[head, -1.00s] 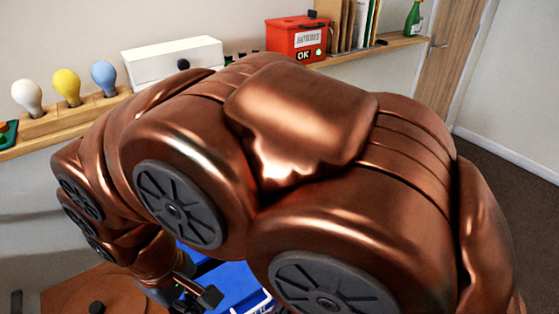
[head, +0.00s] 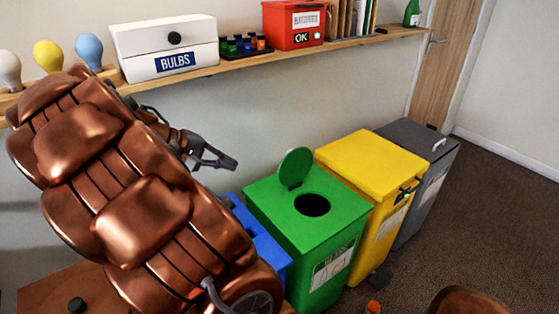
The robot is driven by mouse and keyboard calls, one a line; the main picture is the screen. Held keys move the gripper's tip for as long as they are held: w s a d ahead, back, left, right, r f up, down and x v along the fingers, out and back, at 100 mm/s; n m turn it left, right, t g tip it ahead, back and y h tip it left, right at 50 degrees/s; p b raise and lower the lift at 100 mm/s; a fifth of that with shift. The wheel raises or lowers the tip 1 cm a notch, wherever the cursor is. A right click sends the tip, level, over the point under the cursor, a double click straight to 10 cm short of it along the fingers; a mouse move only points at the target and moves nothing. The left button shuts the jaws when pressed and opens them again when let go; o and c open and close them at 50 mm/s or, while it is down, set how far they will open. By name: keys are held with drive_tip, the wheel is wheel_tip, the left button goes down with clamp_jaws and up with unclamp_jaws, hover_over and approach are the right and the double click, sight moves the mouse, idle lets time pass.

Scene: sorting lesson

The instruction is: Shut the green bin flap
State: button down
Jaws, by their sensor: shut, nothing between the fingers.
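The green bin (head: 330,240) stands on the floor between a blue bin and a yellow bin. Its round green flap (head: 295,167) stands up, tilted open behind the round dark hole (head: 312,205) in the lid. My gripper (head: 232,163) is shut and empty. In the picture it is to the left of the flap, apart from it, in front of the wall and below the shelf. My copper arm covers the left part of the view and hides much of the blue bin.
The blue bin (head: 266,245) is directly left of the green one. The yellow bin (head: 372,165) and a grey bin (head: 418,140) stand to the right. A shelf (head: 250,63) above holds a white BULBS box (head: 165,47), bulbs and a red box (head: 293,24). A small orange object (head: 374,306) lies on the carpet.

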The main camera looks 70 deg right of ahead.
sight(293, 167)
drive_tip(key=w+d+f+m+g+h+b, duration=0.1)
drive_tip(key=w+d+f+h+b, duration=0.2)
drive_tip(key=d+f, duration=0.45)
drive_tip(key=w+d+f+g+h+b, duration=0.15)
drive_tip(key=w+d+f+b, duration=0.25)
drive_tip(key=d, duration=0.6)
drive_tip(key=w+d+f+m+g+h+b, duration=0.1)
drive_tip(key=w+d+f+g+h+b, duration=0.2)
drive_tip(key=d+f, duration=0.4)
drive_tip(key=s+d+r+t+y, duration=0.1)
drive_tip(key=s+d, duration=0.6)
drive_tip(key=s, duration=0.3)
drive_tip(key=shift+r+b, duration=0.15)
drive_tip(key=shift+b, duration=0.3)
drive_tip(key=shift+y, duration=0.25)
drive_tip(key=shift+s+a+b, duration=0.15)
drive_tip(key=shift+b, duration=0.45)
